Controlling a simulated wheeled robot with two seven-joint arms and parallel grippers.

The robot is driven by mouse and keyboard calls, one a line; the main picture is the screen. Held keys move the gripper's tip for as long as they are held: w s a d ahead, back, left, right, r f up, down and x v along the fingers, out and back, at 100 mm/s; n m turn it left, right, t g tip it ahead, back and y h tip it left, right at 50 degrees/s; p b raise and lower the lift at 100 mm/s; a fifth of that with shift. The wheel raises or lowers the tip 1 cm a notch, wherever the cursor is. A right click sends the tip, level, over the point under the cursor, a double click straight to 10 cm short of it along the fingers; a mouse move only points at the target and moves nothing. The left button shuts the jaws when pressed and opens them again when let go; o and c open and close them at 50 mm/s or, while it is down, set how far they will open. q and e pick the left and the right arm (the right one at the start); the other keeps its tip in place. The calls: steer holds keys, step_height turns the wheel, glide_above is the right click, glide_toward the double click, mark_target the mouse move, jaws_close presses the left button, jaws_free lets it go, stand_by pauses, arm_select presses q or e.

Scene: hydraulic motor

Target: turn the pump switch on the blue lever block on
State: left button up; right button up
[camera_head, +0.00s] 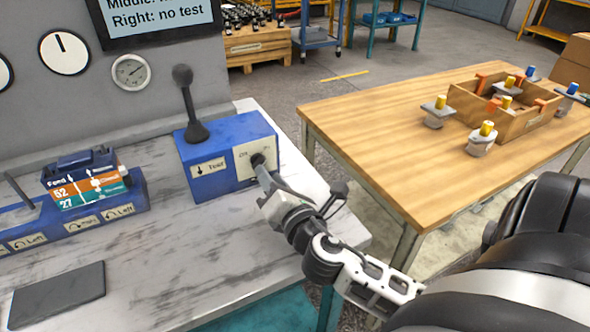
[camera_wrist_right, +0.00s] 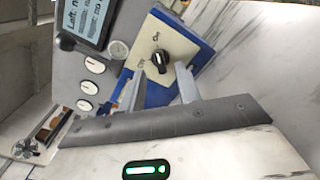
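The blue lever block (camera_head: 226,133) stands on the workbench with a black lever (camera_head: 188,100) upright on top. Its front carries a "Test" label and a pale plate with the black pump switch (camera_head: 257,160). The plate and switch also show in the right wrist view (camera_wrist_right: 159,58). The switch's exact setting is too small to tell. My right gripper (camera_head: 264,174) points at the switch, with its fingertips close to it. In the wrist view its two fingers are apart, with the switch just beyond the gap between them (camera_wrist_right: 160,84). My left gripper is not in view.
A blue box with a display (camera_head: 86,180) stands left on the marble-topped bench (camera_head: 180,240), behind a dark flat pad (camera_head: 58,294). Gauges and a screen (camera_head: 160,18) are on the panel behind. A wooden table (camera_head: 390,135) on the right holds a crate and several parts.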

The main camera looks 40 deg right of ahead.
steer(key=b+v, duration=0.2)
steer(key=v, duration=0.8)
steer(key=shift+s+a+f+b, duration=0.1)
steer(key=shift+s+a+b, duration=0.05)
steer(key=shift+s+b, duration=0.2)
steer(key=shift+s+a, duration=0.15)
steer(key=shift+s, duration=0.35)
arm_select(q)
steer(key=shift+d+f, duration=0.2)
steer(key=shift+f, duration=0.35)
